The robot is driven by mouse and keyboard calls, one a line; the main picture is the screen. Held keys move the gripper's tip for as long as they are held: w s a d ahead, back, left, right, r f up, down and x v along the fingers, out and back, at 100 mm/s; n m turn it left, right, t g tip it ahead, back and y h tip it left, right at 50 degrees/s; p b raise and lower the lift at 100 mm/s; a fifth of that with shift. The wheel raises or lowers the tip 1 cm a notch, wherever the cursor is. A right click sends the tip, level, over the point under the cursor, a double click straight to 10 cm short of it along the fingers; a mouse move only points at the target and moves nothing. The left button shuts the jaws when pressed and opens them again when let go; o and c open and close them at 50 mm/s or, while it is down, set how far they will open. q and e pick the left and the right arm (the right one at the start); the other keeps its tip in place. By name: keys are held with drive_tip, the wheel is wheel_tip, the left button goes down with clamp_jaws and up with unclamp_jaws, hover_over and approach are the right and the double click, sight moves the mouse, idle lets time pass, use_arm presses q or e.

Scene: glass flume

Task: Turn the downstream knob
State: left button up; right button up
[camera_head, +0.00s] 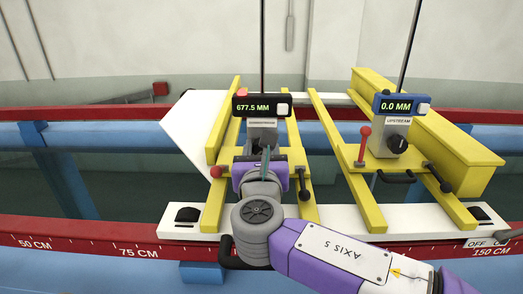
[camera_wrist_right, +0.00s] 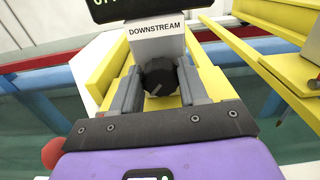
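The downstream knob (camera_wrist_right: 160,77) is black and round with a pale pointer line, below the white DOWNSTREAM label (camera_wrist_right: 157,30). My right gripper (camera_wrist_right: 160,82) is open, with one grey finger on each side of the knob and narrow gaps visible beside it. In the head view my right gripper (camera_head: 264,156) is in front of the downstream gauge post (camera_head: 262,134) and hides the knob. The downstream display (camera_head: 262,105) reads 677.5 MM. My left gripper is not in view.
To the right stands the upstream gauge, with its display (camera_head: 402,106) at 0.0 MM and a black knob (camera_head: 397,145). Red-knobbed levers (camera_head: 365,132) and yellow rails (camera_head: 345,160) flank the gauges. A white carriage plate (camera_head: 345,223) spans the flume's red scale rail (camera_head: 95,236).

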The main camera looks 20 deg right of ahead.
drive_tip(key=o, duration=0.4)
drive_tip(key=shift+s, duration=0.1)
drive_tip(key=b+v, duration=0.1)
drive_tip(key=v, duration=0.6)
drive_tip(key=shift+s+a, duration=0.15)
drive_tip(key=shift+s, duration=0.1)
